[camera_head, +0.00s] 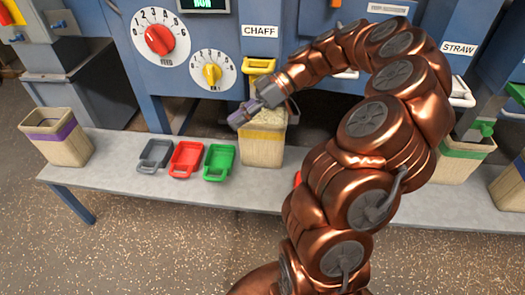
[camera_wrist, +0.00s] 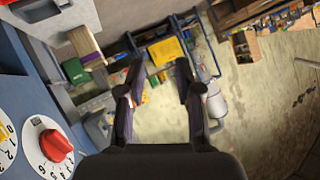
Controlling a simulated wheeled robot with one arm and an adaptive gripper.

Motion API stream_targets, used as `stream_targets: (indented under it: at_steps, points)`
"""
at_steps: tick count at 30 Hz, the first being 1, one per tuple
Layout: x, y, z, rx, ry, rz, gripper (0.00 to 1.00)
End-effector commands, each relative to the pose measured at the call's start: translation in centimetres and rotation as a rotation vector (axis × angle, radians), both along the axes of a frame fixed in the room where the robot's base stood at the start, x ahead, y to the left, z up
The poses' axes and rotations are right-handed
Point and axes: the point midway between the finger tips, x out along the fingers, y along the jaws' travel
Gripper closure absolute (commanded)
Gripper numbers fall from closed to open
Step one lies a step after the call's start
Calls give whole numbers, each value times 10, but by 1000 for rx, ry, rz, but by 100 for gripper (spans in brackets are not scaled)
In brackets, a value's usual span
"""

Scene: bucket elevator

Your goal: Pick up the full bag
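A tan bag (camera_head: 262,150) stands on the bench under the CHAFF outlet. Pale yellowish material shows at its top, and my arm's end partly hides it. My gripper (camera_head: 240,117) is in front of and above this bag, pointing left; I cannot tell whether it touches. In the wrist view my gripper's two fingers (camera_wrist: 157,78) are apart with nothing between them. A bag with a purple band (camera_head: 60,140) stands at the bench's left end and looks empty inside. A bag with a green band (camera_head: 465,155) stands under STRAW, its contents unclear.
Grey (camera_head: 155,155), red (camera_head: 187,158) and green (camera_head: 220,161) scoop-like trays lie on the grey bench (camera_head: 130,184), left of the chaff bag. The blue machine with a red FEED dial (camera_head: 160,40) rises behind. Floor in front is clear at left.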

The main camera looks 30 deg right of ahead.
Motion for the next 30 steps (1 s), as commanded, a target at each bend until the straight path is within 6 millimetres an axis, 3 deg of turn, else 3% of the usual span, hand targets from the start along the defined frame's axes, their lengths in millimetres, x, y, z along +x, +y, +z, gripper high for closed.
stream_targets:
  at_steps: [1,3,9,15,21,30]
  points:
    - [6,-21,-24,27,-42,-30,66]
    - [14,-49,-42,52,-111,-68,66]
    - [26,-136,-85,66,-294,-215,66]
    - [22,-203,-118,27,-412,-332,66]
    - [17,-228,-131,2,-461,-375,66]
    - [32,-211,-139,1,-464,-375,66]
